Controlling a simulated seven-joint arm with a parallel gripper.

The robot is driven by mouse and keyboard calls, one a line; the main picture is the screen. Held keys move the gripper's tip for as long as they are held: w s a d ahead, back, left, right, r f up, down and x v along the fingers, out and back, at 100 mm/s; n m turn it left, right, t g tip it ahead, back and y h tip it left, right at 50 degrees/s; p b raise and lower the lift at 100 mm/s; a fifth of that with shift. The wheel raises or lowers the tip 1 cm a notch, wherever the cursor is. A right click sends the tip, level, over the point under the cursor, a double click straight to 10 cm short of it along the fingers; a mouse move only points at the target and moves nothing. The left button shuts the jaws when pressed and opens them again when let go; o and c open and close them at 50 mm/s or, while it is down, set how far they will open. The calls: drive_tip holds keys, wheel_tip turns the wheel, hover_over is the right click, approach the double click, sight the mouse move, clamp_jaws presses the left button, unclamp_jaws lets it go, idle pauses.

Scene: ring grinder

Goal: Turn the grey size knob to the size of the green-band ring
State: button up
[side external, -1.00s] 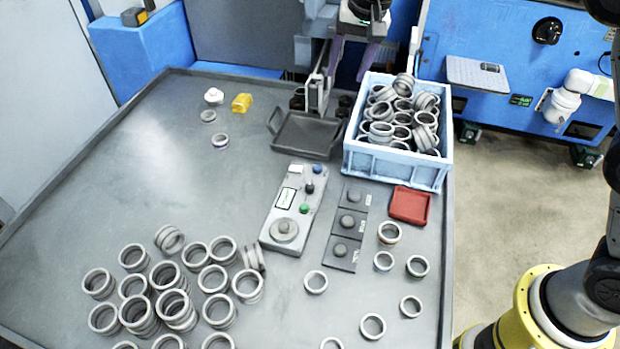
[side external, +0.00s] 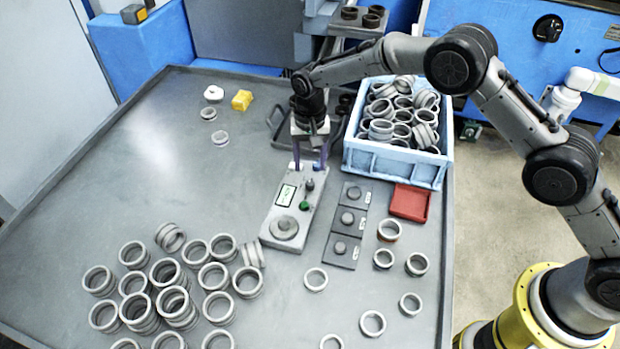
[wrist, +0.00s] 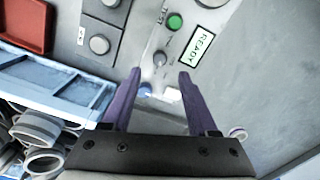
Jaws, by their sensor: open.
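The control panel (side external: 271,232) lies on the table. A small grey knob (wrist: 160,58), likely the size knob, sits on it between a green button (wrist: 175,22) and a blue button (wrist: 146,90); it also shows in the side view (side external: 310,185). My gripper (side external: 309,168) points down over the panel's far end, open and empty. In the wrist view its purple fingertips (wrist: 160,75) stand on either side of the knob's line, apart from it. One ring (side external: 388,231) has a brownish band and another (side external: 220,138) a bluish one. I cannot make out a green band.
The panel also bears a READY display (wrist: 201,47) and a large round grey disc (side external: 285,228). A blue crate of rings (side external: 392,172), a red tray (side external: 409,203) and dark plates with round grey buttons (side external: 347,219) stand to the right. Many loose rings (side external: 165,272) lie front left.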

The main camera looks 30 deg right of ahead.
sight(310, 183)
wheel_tip(310, 183, down, 7)
drive_tip(key=shift+r, duration=0.2)
clamp_jaws()
idle(0.4)
